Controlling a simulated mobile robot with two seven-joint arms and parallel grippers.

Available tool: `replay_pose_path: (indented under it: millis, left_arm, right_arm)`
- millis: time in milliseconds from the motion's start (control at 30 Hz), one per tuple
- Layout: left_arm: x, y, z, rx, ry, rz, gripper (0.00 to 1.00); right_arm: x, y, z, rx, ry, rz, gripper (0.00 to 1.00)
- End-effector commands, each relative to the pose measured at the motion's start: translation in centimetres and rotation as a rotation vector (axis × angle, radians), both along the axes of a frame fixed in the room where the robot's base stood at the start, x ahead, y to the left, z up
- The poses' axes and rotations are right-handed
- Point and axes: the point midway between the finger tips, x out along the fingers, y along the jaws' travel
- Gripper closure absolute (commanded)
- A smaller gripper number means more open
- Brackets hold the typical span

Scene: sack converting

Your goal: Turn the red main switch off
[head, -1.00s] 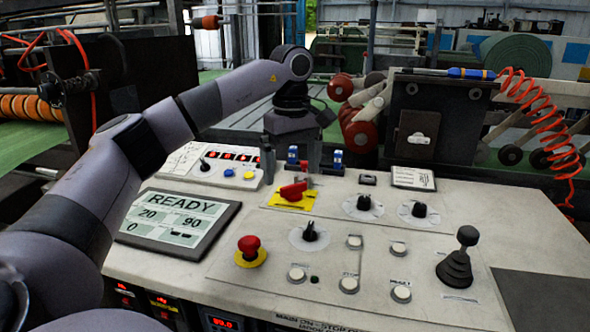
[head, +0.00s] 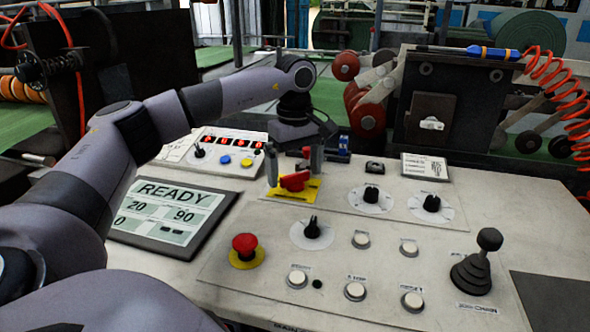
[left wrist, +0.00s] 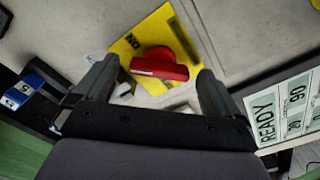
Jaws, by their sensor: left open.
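The red main switch (head: 294,181) is a red rotary handle on a yellow plate (head: 309,195) at the middle of the console. Its handle lies roughly crosswise in the head view. My left gripper (head: 294,172) points down over the switch, its two fingers apart on either side of the red handle. In the left wrist view the red switch (left wrist: 160,64) shows just ahead of and between the open fingertips (left wrist: 155,85). I cannot tell whether the fingers touch it. My right gripper is not in view.
A red emergency button (head: 245,244) stands on the panel in front. Black knobs (head: 312,228) and white buttons sit nearby, with a black joystick (head: 478,262) at the right. A READY display (head: 172,212) lies at left. Blue-and-white blocks (head: 343,146) stand just behind the switch.

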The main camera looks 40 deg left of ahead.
Motion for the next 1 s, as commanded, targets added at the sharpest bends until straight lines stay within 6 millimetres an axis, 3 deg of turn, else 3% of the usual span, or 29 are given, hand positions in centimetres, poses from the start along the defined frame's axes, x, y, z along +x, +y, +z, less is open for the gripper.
replay_pose_path:
  millis: [333,500,1000]
  left_arm:
    - [0.0,0.0,-0.6,0.0,0.0,0.0,0.02]
    - [0.0,0.0,-0.6,0.0,0.0,0.0,0.57]
    - [0.0,0.0,-0.4,0.0,0.002,0.106,0.58]
  right_arm:
    - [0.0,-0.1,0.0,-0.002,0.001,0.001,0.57]
    - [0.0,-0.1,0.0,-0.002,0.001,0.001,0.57]
    - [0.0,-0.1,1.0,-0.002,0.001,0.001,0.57]
